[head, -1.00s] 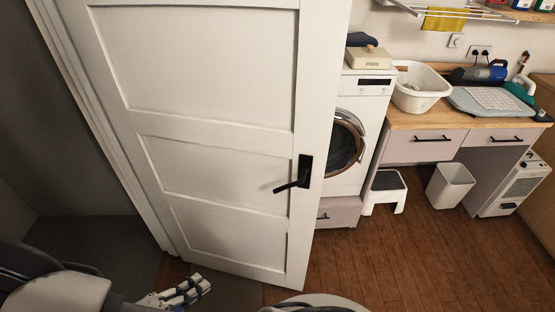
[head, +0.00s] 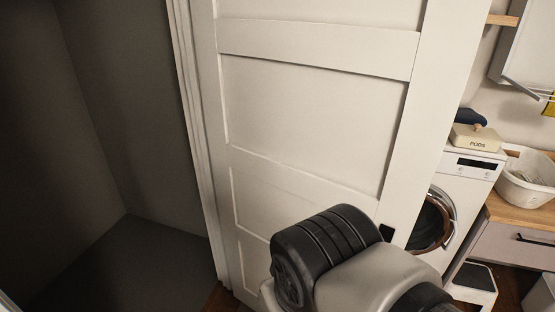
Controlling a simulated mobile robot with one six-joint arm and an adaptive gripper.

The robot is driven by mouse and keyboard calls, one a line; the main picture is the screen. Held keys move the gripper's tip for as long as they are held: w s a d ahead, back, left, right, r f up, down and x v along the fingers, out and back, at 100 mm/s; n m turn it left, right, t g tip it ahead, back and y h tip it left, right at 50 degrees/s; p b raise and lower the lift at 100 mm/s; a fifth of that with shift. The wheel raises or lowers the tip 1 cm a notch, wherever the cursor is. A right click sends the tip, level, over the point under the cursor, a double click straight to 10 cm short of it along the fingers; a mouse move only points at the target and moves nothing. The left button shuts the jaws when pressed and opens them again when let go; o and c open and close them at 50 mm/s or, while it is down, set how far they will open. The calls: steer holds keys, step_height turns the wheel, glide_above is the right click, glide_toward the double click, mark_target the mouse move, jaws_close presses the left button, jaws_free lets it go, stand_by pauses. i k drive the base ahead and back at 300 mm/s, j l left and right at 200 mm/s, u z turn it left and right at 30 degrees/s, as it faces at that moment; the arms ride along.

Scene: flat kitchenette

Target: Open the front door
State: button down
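The white panelled door (head: 310,110) stands ajar in the head view, with its hinge-side frame (head: 192,150) at the left and its free edge toward the laundry area. A small part of its black handle plate (head: 387,232) shows near the free edge. The lever is hidden behind my arm, which fills the bottom middle of the view. My gripper is not visible, so its place relative to the handle cannot be told.
A dark, empty grey space with bare floor (head: 130,265) lies left of the door. Beyond the free edge stand a washing machine (head: 470,190), a white basin (head: 528,178) on a wooden counter (head: 510,212), and a step stool (head: 474,280).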

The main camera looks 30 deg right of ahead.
mark_target(310, 108)
steer(key=k+l+u, duration=0.1)
steer(key=l, duration=0.3)
steer(key=k+l, duration=0.1)
steer(key=l, duration=0.25)
steer(key=k+l+u, duration=0.15)
steer(key=l, duration=0.25)
steer(key=k+l+u, duration=0.1)
steer(key=l, duration=0.25)
steer(key=k+l, duration=0.1)
steer(key=l, duration=0.25)
steer(key=k+l+u, duration=0.15)
steer(key=l, duration=0.2)
steer(key=i+l+u, duration=0.1)
steer(key=l, duration=0.25)
steer(key=i+l+u, duration=0.1)
steer(key=i+l, duration=0.2)
steer(key=i+l+u, duration=0.1)
steer(key=l, duration=0.3)
steer(key=i+l+u, duration=0.1)
steer(key=i+l, duration=0.15)
steer(key=l, duration=0.15)
steer(key=j, duration=0.45)
